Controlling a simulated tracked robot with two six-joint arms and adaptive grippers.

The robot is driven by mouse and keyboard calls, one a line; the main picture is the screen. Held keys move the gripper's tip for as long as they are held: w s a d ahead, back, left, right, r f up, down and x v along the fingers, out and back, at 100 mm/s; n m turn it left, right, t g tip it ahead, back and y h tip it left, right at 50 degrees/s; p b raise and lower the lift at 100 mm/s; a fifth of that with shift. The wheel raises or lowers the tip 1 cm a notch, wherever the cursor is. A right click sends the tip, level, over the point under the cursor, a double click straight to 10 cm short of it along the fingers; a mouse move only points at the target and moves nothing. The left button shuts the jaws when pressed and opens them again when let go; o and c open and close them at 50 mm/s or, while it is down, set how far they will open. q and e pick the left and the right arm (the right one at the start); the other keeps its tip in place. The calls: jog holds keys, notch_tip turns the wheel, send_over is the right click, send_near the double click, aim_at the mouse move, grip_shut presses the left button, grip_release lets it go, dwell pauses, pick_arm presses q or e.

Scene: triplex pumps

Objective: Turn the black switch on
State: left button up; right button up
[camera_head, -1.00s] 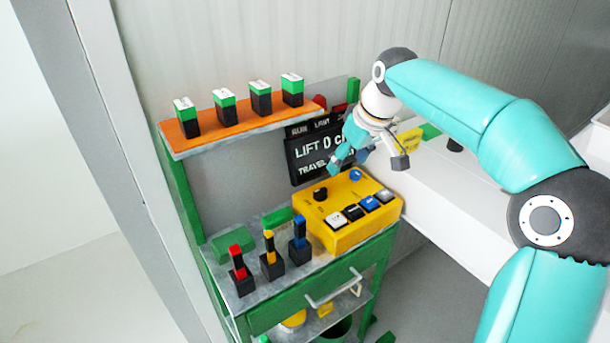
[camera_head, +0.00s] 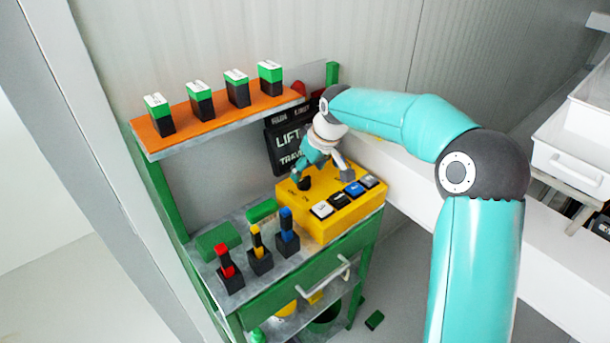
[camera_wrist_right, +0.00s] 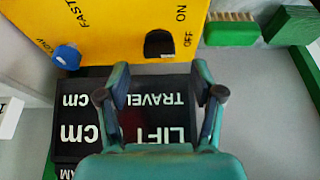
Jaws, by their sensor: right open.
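The black switch (camera_wrist_right: 159,43) is a dark knob on the yellow control box, beside the words ON and OFF in the right wrist view. In the head view the black switch (camera_head: 304,184) shows at the box's back left, partly covered by my gripper. My right gripper (camera_head: 322,172) is over the back of the yellow box (camera_head: 326,222). In the wrist view my right gripper (camera_wrist_right: 160,84) is open and empty. The switch lies just beyond its fingertips, roughly centred between them, and appears apart from them. My left gripper is not in view.
A blue knob (camera_wrist_right: 66,57) sits on the same box. Push buttons line its front. The black LIFT/TRAVEL display (camera_head: 284,144) stands behind. Red, yellow and blue levers (camera_head: 258,256) stand on the bench to the left. An orange shelf (camera_head: 184,138) with green-black blocks hangs above.

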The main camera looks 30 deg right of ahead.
aim_at(304, 179)
jog(key=shift+x, duration=2.05)
jog(key=shift+c, duration=0.4)
jog(key=c, duration=1.1)
